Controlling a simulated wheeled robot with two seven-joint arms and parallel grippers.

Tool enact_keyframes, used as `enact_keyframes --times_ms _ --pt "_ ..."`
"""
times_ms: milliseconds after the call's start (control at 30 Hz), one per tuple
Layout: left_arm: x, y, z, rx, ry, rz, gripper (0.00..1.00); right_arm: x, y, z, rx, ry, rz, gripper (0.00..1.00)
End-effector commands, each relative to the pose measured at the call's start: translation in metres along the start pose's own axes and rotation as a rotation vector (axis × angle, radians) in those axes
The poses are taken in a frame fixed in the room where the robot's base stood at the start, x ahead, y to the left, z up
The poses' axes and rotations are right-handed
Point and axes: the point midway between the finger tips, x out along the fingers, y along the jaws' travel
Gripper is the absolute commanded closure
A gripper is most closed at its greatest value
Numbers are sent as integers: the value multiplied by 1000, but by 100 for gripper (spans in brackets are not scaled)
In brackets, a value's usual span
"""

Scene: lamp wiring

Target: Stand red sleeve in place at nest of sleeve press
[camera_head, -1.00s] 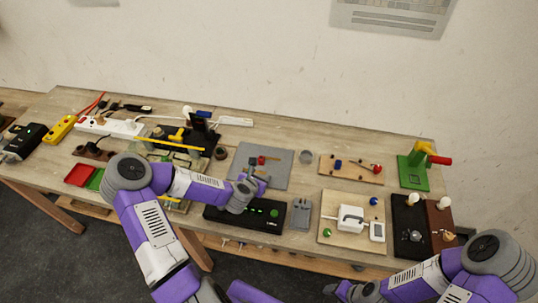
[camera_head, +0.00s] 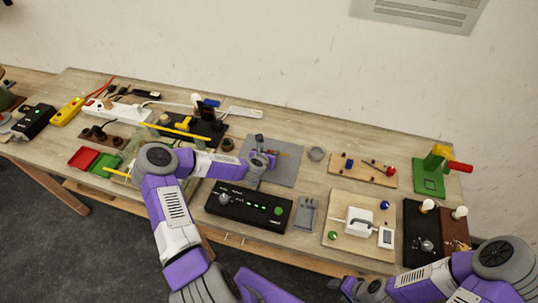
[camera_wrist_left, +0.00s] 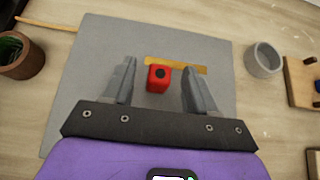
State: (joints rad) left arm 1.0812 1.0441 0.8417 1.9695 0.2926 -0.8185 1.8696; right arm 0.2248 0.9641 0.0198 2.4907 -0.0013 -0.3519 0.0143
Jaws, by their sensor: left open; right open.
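The red sleeve (camera_wrist_left: 158,79) is a small red block with a dark hole in its top, on the grey mat (camera_wrist_left: 95,60). In the left wrist view it sits between the spread fingers of my left gripper (camera_wrist_left: 159,85), with a gap on both sides. In the head view this gripper (camera_head: 266,158) is over the mat (camera_head: 288,174) and largely hides the sleeve. My right gripper (camera_head: 340,287) is open at the bottom edge, away from the sleeve. A green stand with a red handle (camera_head: 430,178), seemingly the press, stands at the back right; its nest is not clear.
A brass-coloured strip (camera_wrist_left: 178,65) lies just behind the sleeve. A grey ring-shaped cup (camera_wrist_left: 264,58) is right of the mat, and a brown cup (camera_wrist_left: 22,55) is left. A black control box (camera_head: 248,206) and a wooden board with a white box (camera_head: 360,222) are nearer the front.

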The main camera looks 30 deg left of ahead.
Motion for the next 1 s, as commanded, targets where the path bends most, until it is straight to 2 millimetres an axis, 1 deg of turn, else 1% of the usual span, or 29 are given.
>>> enact_keyframes --times_ms 167,200,567,833,933,1000 --pt "1 0 0 1 0 0 43 0 0 0 0 0 0 44" --pt "0 0 0 1 0 0 44 0 0 0 0 0 0 44" --pt "0 0 0 1 0 0 99 0 0 0 0 0 0 44" --pt "-1 0 2 1 -1 0 100 0 0 0 0 0 0 44" --pt "-7 0 12 3 -4 0 100 -1 0 0 0 0 0 44" --pt "-14 1 22 4 -4 1 100 -2 -1 0 0 0 0 44"
